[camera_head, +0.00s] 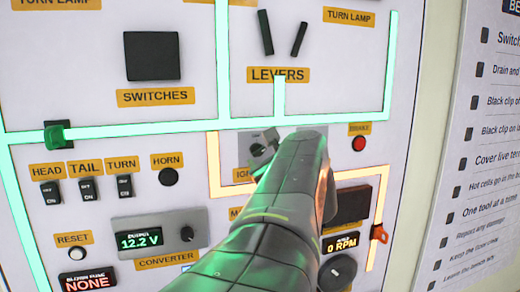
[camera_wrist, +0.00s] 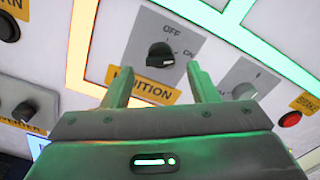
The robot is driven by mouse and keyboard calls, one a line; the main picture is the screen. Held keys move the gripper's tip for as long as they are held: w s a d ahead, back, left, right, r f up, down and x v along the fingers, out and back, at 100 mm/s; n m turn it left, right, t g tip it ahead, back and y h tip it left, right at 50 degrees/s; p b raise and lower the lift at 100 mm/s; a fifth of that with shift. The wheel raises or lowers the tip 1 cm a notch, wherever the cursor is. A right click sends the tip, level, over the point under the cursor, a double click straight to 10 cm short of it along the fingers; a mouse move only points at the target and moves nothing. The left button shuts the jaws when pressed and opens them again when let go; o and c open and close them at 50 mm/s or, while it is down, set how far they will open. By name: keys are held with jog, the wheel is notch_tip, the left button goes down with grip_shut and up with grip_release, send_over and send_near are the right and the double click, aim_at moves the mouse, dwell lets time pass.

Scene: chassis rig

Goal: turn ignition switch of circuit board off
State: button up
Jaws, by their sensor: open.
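The ignition switch is a black rotary knob (camera_wrist: 159,54) on a pale grey plate in the wrist view. OFF is printed above it and ON to its right. Its pale end faces right and slightly down, on the ON side rather than towards OFF. The yellow ignition label (camera_wrist: 143,86) below is partly covered by a finger. My gripper (camera_wrist: 164,84) is open, its fingertips spread left and right just below the knob, with nothing between them. In the head view my gripper and arm hide much of the ignition area of the circuit board (camera_head: 300,105).
HEAD, TAIL and TURN rocker switches (camera_head: 86,190) and a converter reading 12.2 V (camera_head: 140,240) lie left. Green lines (camera_head: 150,128) and orange lines (camera_head: 213,165) glow on the board.

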aim_at(259, 152)
jog(key=shift+x, duration=2.4)
jog(key=c, duration=0.9)
